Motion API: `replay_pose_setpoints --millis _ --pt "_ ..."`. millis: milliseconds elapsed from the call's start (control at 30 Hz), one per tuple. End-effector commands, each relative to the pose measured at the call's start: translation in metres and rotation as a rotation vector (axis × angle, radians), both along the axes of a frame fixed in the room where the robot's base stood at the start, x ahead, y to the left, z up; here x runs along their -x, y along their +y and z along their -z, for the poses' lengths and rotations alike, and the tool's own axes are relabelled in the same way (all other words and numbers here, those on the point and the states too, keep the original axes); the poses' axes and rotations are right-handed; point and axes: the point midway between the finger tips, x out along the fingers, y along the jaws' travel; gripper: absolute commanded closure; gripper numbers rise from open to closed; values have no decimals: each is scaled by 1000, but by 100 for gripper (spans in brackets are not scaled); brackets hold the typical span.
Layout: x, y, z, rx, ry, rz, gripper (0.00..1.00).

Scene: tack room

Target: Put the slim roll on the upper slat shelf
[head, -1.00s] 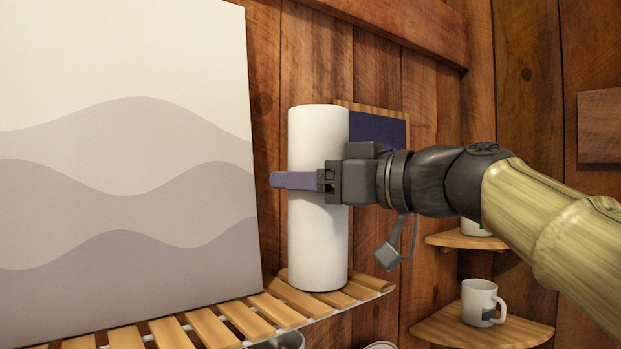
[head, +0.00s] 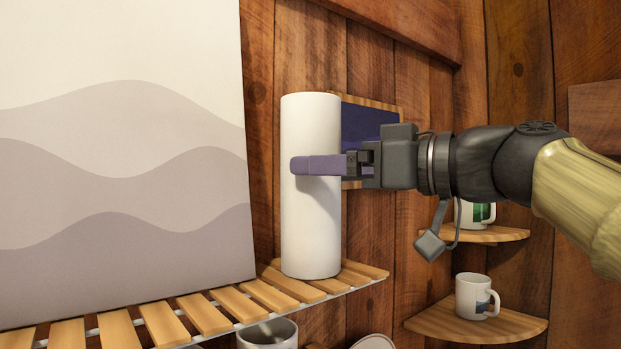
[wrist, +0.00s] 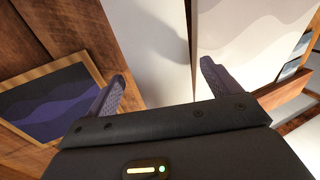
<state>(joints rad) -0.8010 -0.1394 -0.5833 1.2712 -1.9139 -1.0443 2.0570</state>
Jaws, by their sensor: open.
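The slim roll (head: 311,232) is a tall white cylinder standing upright on the right end of the upper slat shelf (head: 240,304). Its base rests on the wooden slats. My gripper (head: 305,165) reaches in from the right at about the roll's mid-height. One purple finger lies across the front of the roll; the other is hidden behind it in the head view. The wrist view shows both fingers spread (wrist: 163,72), with the white roll (wrist: 155,35) ahead between them. The gripper is open and still partly around the roll.
A large wavy-patterned panel (head: 120,150) stands on the shelf left of the roll. A dark blue framed picture (head: 368,122) hangs behind. Mugs (head: 476,297) stand on corner shelves (head: 500,325) at lower right. A grey-white container (head: 268,334) sits below the slats.

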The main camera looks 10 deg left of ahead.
Motion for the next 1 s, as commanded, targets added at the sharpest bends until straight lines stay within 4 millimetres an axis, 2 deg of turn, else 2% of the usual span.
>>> replay_pose_setpoints --millis 33,200,400,1000 --pt "3 -11 3 -2 -4 6 11" --pt "16 -41 3 -1 -3 5 11" --pt "26 -62 1 -1 -1 0 11" --pt "27 -65 0 0 0 -1 11"
